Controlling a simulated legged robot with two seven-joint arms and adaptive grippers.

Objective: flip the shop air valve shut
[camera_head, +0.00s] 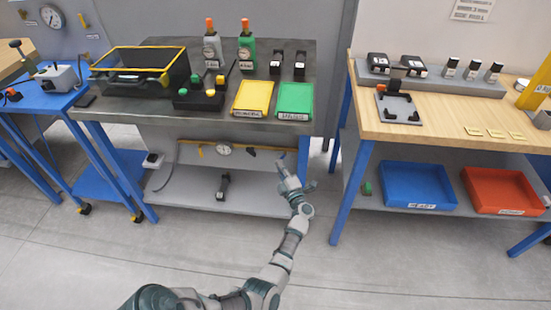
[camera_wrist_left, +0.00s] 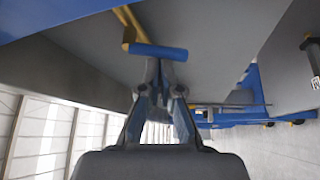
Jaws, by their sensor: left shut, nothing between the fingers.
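A yellow air pipe (camera_head: 190,143) with a round gauge (camera_head: 223,149) runs under the middle bench's top, above its lower shelf. In the left wrist view a yellow bar (camera_wrist_left: 130,25) ends at a blue handle-like piece (camera_wrist_left: 158,52), which looks like the valve lever. I cannot make out this blue piece in the head view. My left gripper (camera_head: 284,168) is at the right end of the pipe, below the bench top. In the wrist view its shut, empty fingers (camera_wrist_left: 163,68) point at the blue piece; I cannot tell whether they touch it. My right gripper is not in view.
The middle bench top (camera_head: 120,118) overhangs the lower shelf (camera_head: 190,197), where a dark tool (camera_head: 223,187) lies. A blue leg (camera_head: 304,155) stands right of my gripper. The right bench (camera_head: 430,130) has blue (camera_head: 415,187) and red (camera_head: 505,192) trays below. The front floor is clear.

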